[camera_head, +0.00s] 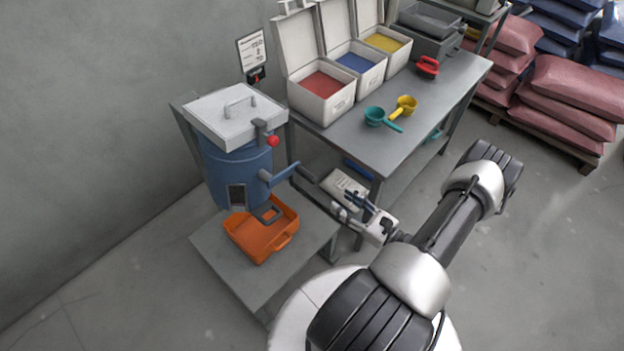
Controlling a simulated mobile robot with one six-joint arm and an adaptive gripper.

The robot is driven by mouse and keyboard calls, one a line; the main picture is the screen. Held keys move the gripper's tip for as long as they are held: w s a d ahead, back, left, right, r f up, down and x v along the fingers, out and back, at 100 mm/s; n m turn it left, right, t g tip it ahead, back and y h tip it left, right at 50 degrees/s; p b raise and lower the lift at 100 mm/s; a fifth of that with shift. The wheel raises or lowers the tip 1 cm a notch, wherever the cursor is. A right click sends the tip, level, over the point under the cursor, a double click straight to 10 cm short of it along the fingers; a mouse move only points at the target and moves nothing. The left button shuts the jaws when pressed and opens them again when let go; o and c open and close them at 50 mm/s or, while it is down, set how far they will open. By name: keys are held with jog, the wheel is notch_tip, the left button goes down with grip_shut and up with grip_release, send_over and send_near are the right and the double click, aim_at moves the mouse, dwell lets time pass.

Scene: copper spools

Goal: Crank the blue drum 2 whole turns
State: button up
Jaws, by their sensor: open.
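The blue drum (236,172) stands upright at the left under a pale lid (236,110) with a bar handle. A red knob (273,141) sits on a grey latch at the lid's front edge. A blue crank arm (283,174) sticks out from the drum's right side, tilted up to the right. My gripper (345,204) is open, to the right of the crank and a little lower in the picture, with its fingers pointing toward the drum. It looks apart from the crank. Whether a dark bar between them belongs to the crank or the bench, I cannot tell.
An orange tray (262,244) sits below the drum's spout on a grey platform (213,247). A grey bench (441,108) behind my gripper holds open bins, a teal scoop (375,115), a yellow scoop (406,104) and a red object (428,66). Stacked sacks (573,90) stand right.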

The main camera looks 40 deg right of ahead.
aim_at(312, 179)
jog(key=w, duration=0.4)
jog(key=w+a, duration=0.1)
jog(key=w, duration=0.8)
jog(key=shift+w+a+b, duration=0.2)
jog(key=shift+b, duration=0.15)
jog(key=shift+c, duration=0.2)
grip_shut()
